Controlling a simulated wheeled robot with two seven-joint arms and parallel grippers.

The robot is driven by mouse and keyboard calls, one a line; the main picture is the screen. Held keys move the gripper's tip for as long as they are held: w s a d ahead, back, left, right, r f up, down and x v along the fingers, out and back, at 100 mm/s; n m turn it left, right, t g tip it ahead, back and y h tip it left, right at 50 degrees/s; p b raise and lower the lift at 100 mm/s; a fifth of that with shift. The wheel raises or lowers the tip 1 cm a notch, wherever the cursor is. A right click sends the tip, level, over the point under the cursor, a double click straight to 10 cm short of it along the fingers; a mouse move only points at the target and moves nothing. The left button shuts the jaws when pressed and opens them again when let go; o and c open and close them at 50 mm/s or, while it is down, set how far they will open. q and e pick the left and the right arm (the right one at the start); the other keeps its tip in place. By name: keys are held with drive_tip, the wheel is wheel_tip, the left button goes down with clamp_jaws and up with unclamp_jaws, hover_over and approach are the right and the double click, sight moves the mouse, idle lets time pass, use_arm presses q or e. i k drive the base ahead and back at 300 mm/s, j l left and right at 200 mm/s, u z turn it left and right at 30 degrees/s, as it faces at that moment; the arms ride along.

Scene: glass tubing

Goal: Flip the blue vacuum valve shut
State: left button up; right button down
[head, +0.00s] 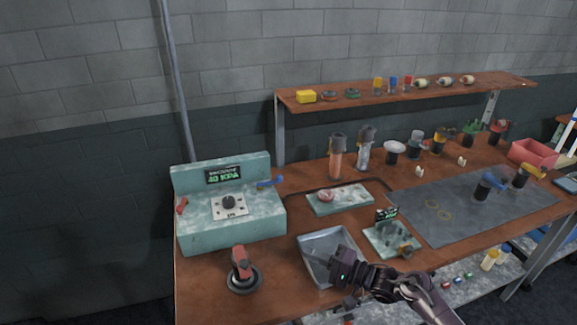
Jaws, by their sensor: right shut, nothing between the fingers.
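The blue vacuum valve (270,182) is a small lever on the upper right side of a teal vacuum unit (200,240) at the left of the table. The lever sticks out to the right, tilted slightly upward at its outer end. The unit has a dark knob and a display (226,175) that seems to read 40 KPA. A red lever (181,205) is on its left side. My right gripper (336,268) is shut and empty, over the grey tray, below and right of the blue valve and apart from it. My left gripper is not in view.
The grey tray (313,241) lies under my right gripper. A red-handled tool (241,265) stands on a round base in front of the unit. A pale slab (352,203) and a small green fixture (378,240) lie right of the valve. Glass cylinders (336,163) stand behind.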

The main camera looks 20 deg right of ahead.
sight(279, 178)
drive_tip(key=i+l, duration=0.35)
drive_tip(key=i, duration=0.15)
drive_tip(key=i+l, duration=0.3)
drive_tip(key=i, duration=0.25)
